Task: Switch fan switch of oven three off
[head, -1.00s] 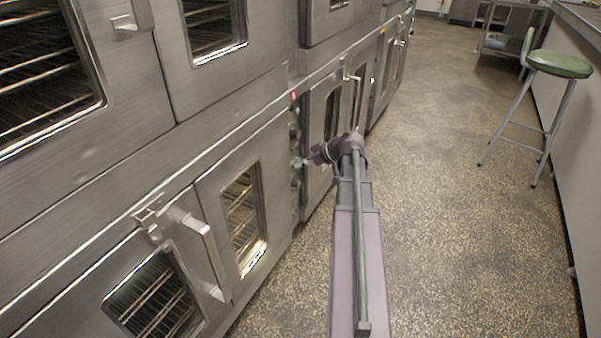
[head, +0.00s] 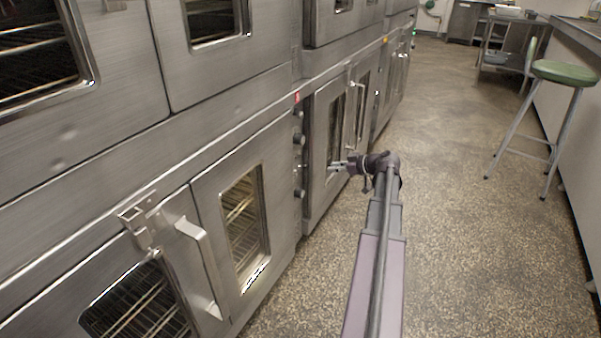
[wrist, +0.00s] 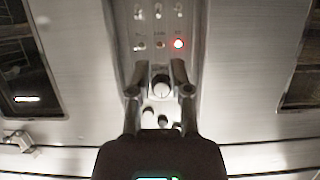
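In the wrist view a narrow control panel (wrist: 200,30) stands between two oven doors. Small toggle switches (wrist: 158,11) sit in a row near its top; which one is the fan switch I cannot read. Below them is a row of small indicators, the right one, a red light (wrist: 179,43), lit. My gripper (wrist: 163,70) is open, its two fingers on either side of a round knob (wrist: 161,87) in the picture; contact is not visible.
Stacked steel ovens line the left side. A door handle (head: 200,268) juts out at lower left, and another handle (head: 352,112) lies beyond the panel. A green stool (head: 564,72) stands at right beside a counter. The speckled floor (head: 450,200) between is clear.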

